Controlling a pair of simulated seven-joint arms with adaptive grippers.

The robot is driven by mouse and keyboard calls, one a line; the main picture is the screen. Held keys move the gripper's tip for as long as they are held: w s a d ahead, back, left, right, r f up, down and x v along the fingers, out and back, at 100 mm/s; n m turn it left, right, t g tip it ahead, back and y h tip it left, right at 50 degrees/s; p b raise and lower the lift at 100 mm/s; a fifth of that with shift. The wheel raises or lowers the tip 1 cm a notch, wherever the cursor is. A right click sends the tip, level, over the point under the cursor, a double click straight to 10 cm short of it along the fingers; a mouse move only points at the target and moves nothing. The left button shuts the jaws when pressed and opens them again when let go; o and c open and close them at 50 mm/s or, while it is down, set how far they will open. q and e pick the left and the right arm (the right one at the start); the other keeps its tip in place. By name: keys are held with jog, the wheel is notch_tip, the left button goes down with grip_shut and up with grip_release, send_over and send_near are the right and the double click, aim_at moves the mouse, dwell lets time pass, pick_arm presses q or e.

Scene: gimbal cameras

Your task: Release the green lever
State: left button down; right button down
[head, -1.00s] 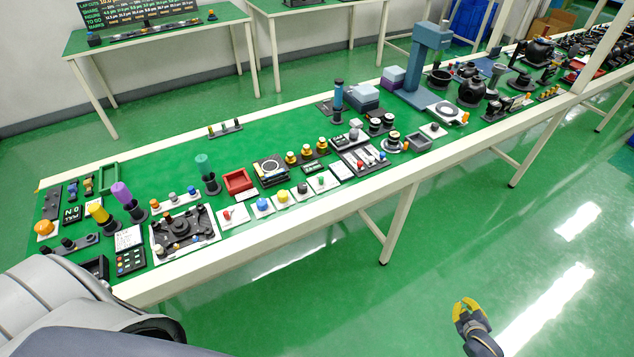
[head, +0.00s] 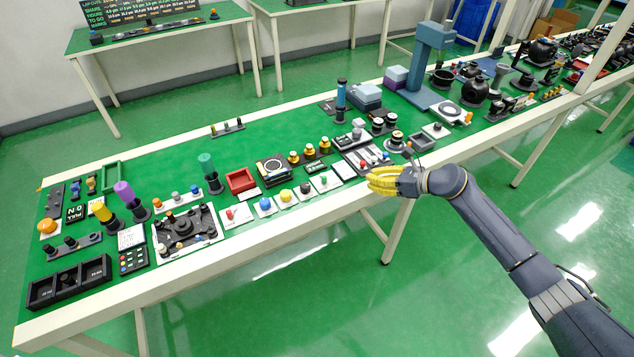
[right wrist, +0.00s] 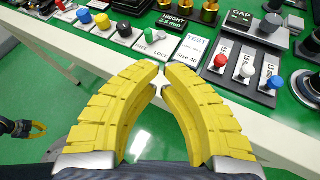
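The green lever (head: 323,179) is a small green-tipped toggle on a white plate near the table's front edge. In the right wrist view the lever (right wrist: 149,35) stands on its plate, which is marked FREE and LOCK. My right gripper (head: 371,180) has yellow fingers and hangs at the table's front edge, right of the lever and apart from it. In the right wrist view its fingertips (right wrist: 161,68) almost meet, with nothing between them, below the plate. My left gripper (right wrist: 38,128) shows small at the left of the right wrist view; its opening is unclear.
A white TEST card (right wrist: 192,47) lies right of the lever plate. A black knob plate (right wrist: 125,34) is on its left. A panel with red, white and blue knobs (right wrist: 248,68) is further right. Yellow-topped posts (head: 308,153) stand behind. The space before the table is clear.

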jog(key=n, duration=0.1)
jog(key=n+g, duration=0.1)
send_near(326, 183)
jog(key=shift+h, duration=0.3)
jog(key=x, duration=0.5)
jog(key=shift+a+f, duration=0.1)
jog(key=shift+f, duration=0.1)
jog(key=shift+w+a, duration=0.4)
jog(key=shift+a, duration=0.25)
